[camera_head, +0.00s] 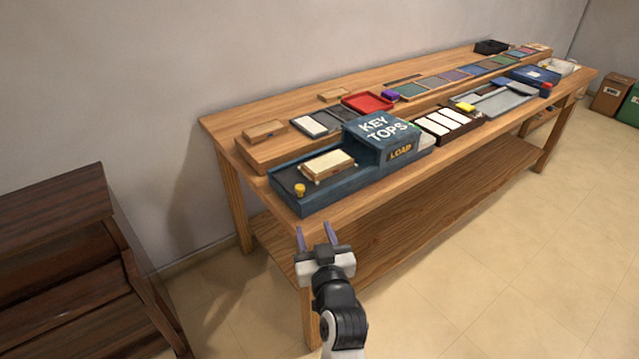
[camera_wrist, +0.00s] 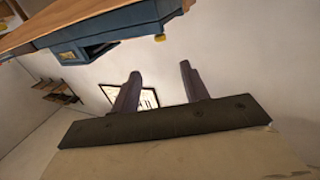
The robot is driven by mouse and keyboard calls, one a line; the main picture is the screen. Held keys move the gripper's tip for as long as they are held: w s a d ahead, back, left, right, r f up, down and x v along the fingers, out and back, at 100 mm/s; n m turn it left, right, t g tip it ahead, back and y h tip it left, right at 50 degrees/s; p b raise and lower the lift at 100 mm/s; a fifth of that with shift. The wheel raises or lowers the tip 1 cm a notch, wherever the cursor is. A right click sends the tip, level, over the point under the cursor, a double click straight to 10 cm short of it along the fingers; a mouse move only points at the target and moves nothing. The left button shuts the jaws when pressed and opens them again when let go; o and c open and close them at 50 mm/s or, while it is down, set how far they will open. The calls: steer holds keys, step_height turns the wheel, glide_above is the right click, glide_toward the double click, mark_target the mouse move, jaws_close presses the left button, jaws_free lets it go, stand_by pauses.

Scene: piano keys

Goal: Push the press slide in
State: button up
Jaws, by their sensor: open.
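The blue press (camera_head: 384,140), lettered "KEY TOPS" and "LOAD", stands at the near left part of the workbench. Its low blue bed (camera_head: 283,178) extends left from the housing. A cream block (camera_head: 327,165) sits on this bed, outside the housing, with a yellow knob (camera_head: 300,189) near the bed's left end. I cannot tell exactly which part is the slide. My gripper (camera_head: 315,236) is open and empty, in front of the bench's near left corner and apart from the press. In the wrist view, the blue press (camera_wrist: 115,25) shows tilted beyond my open fingers.
The wooden workbench (camera_head: 222,130) carries a red tray (camera_head: 368,103), a rack of white key tops (camera_head: 447,121) and a grey tray (camera_head: 497,103) farther right. A wooden block (camera_head: 263,130) lies behind the bed. A dark wooden piano-like body (camera_head: 60,260) stands left, with open floor between.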

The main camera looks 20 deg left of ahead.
mark_target(301, 190)
steer(key=p+x, duration=0.4)
steer(key=x, duration=0.9)
steer(key=shift+w+a, duration=0.2)
steer(key=shift+w, duration=0.05)
jaws_close()
